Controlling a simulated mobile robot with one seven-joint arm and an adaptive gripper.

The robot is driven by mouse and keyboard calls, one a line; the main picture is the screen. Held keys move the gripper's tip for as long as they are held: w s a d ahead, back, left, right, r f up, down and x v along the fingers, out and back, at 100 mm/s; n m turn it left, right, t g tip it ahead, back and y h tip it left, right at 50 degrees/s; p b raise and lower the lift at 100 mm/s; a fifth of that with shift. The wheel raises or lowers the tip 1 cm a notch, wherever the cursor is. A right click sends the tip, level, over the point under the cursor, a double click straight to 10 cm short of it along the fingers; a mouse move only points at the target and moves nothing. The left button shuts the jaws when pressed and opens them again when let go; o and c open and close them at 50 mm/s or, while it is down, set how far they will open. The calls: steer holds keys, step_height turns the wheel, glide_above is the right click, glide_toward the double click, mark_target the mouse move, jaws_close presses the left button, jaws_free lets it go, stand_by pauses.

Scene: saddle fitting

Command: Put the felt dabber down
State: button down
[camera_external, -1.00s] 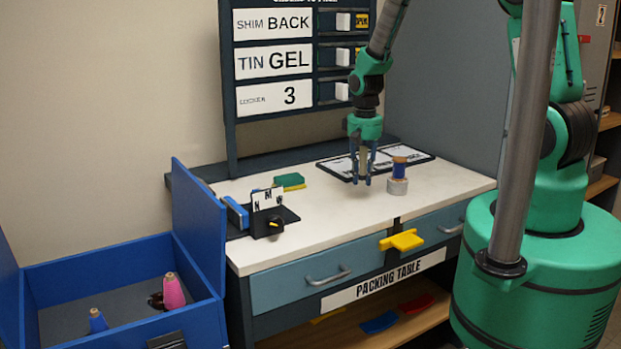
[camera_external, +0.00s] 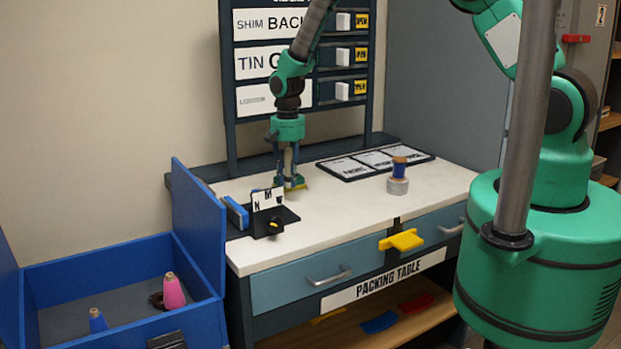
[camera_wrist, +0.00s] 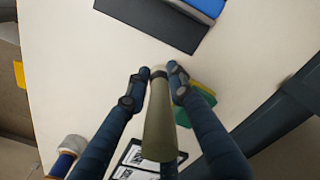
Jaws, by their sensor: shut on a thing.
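The felt dabber (camera_wrist: 160,125) is an olive-grey cylinder with a dark band and a pale tip. My gripper (camera_wrist: 158,78) is shut on it in the wrist view, one finger on each side near the pale end. In the outside view my gripper (camera_external: 289,184) points down over the back left of the white tabletop (camera_external: 345,207), with the dabber mostly hidden between the fingers. A green and yellow sponge (camera_wrist: 203,99) lies close beside the right finger in the wrist view. I cannot tell whether the dabber touches the table.
The table's middle and front are clear.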

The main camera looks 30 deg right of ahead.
steer(key=shift+w+a+f, duration=0.1)
steer(key=shift+w+a, duration=0.05)
steer(key=shift+a, duration=0.35)
steer(key=shift+w+a+f, duration=0.1)
steer(key=shift+w+a, duration=0.05)
steer(key=shift+a, duration=0.35)
glide_above(247, 190)
steer(key=shift+f, duration=0.7)
steer(key=shift+f, duration=1.75)
steer(key=shift+f, duration=0.15)
